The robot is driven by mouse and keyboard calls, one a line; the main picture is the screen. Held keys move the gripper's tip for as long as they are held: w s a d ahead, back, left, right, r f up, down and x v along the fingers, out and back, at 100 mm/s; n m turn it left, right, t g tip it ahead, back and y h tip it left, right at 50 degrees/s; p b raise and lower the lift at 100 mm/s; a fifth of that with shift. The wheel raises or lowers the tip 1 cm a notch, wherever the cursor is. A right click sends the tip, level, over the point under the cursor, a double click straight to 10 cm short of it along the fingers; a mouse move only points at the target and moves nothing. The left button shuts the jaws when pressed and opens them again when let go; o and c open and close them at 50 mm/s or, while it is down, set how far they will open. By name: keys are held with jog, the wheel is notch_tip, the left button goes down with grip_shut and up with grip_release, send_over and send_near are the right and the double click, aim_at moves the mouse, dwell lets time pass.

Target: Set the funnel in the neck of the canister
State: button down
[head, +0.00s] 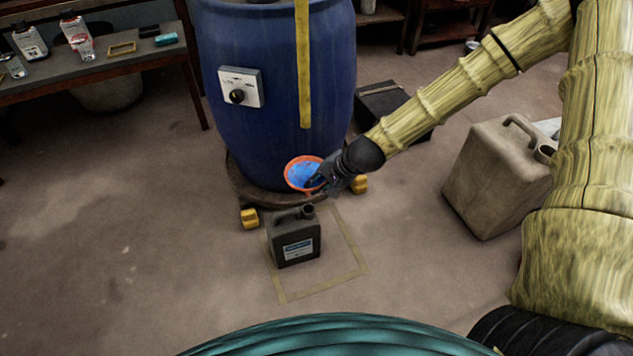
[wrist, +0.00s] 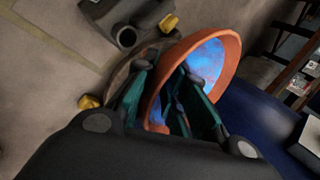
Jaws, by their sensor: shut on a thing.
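The funnel (head: 301,174) has an orange rim and a blue inside. In the head view it is in front of the blue vat's base, above and behind the small dark canister (head: 294,237). My gripper (head: 322,183) is shut on the funnel at its right side. In the wrist view my gripper's fingers (wrist: 165,95) close on the wall of the tilted funnel (wrist: 222,50). The canister stands upright on the floor with a white label; its open neck (head: 308,211) is at its top right. The neck also shows in the wrist view (wrist: 127,38), apart from the funnel. The funnel's spout is hidden.
The blue vat (head: 275,90) stands on a round dolly with yellow casters (head: 250,218). A taped square (head: 335,272) marks the floor around the canister. A large beige jerrycan (head: 495,180) stands at right, and a bench (head: 100,65) at left. The left floor is clear.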

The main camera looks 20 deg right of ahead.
jog(key=shift+f+b, duration=3.4)
jog(key=shift+f, duration=1.25)
jog(key=shift+f, duration=0.45)
jog(key=c, duration=1.4)
grip_release()
jog(key=shift+s+r, duration=0.1)
jog(key=shift+v, duration=5.85)
